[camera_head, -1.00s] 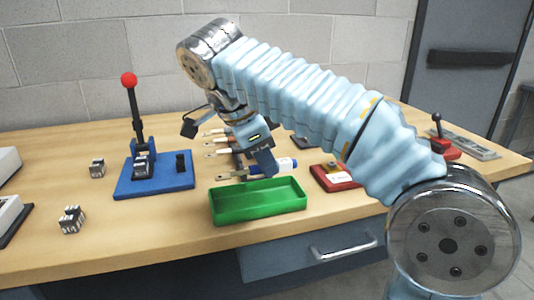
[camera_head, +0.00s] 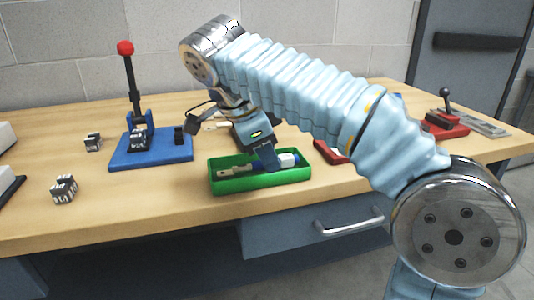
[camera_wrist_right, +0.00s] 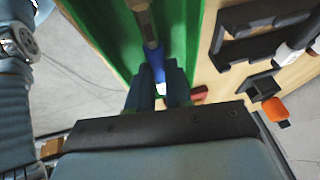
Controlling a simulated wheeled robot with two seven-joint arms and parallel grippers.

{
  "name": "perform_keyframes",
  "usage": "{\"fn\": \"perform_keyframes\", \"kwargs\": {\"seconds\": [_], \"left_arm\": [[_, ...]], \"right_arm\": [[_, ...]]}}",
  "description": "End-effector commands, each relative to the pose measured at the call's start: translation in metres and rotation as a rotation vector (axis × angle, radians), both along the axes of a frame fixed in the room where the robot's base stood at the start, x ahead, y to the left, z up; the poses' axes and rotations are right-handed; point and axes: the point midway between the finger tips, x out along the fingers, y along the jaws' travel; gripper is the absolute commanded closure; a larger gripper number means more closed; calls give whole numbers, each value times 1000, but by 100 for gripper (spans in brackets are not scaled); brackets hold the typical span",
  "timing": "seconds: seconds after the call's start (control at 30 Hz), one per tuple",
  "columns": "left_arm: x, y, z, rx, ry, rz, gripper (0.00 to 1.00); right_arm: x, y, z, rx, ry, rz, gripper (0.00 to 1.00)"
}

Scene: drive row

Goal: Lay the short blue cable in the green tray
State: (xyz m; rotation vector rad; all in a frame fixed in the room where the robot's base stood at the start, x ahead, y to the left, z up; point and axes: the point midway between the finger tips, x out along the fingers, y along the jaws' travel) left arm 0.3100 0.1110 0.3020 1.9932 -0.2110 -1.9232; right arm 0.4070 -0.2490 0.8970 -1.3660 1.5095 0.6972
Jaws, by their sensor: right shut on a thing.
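The short blue cable (camera_head: 287,160) has a blue and white end and a pale flat connector at its left end. My right gripper (camera_head: 268,163) is shut on it near the blue part. In the head view the cable lies lengthwise within the outline of the green tray (camera_head: 262,183), near its back wall; I cannot tell whether it touches the floor. In the right wrist view the blue cable (camera_wrist_right: 157,64) runs between my right fingers (camera_wrist_right: 160,90), with the green tray (camera_wrist_right: 180,30) under it. My left gripper is not in view.
A blue fixture (camera_head: 150,150) with a red-knobbed lever stands left of the tray. Small printed blocks (camera_head: 64,189) sit further left. A red block (camera_head: 328,151) is right of the tray, partly behind my arm. A drawer handle (camera_head: 348,221) is below the table edge.

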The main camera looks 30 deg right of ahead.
Motion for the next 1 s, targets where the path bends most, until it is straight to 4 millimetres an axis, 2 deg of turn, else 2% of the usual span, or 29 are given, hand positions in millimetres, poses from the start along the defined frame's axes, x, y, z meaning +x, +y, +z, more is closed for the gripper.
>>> {"fn": "perform_keyframes", "kwargs": {"seconds": [0.77,0.8,0.97,1.0], "left_arm": [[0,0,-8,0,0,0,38],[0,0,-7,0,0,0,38],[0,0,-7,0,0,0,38],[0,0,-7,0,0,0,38]], "right_arm": [[0,0,-8,0,0,0,100],[0,0,-7,0,0,0,77],[0,0,-8,0,1,1,52],[0,0,-8,0,2,0,51]]}}
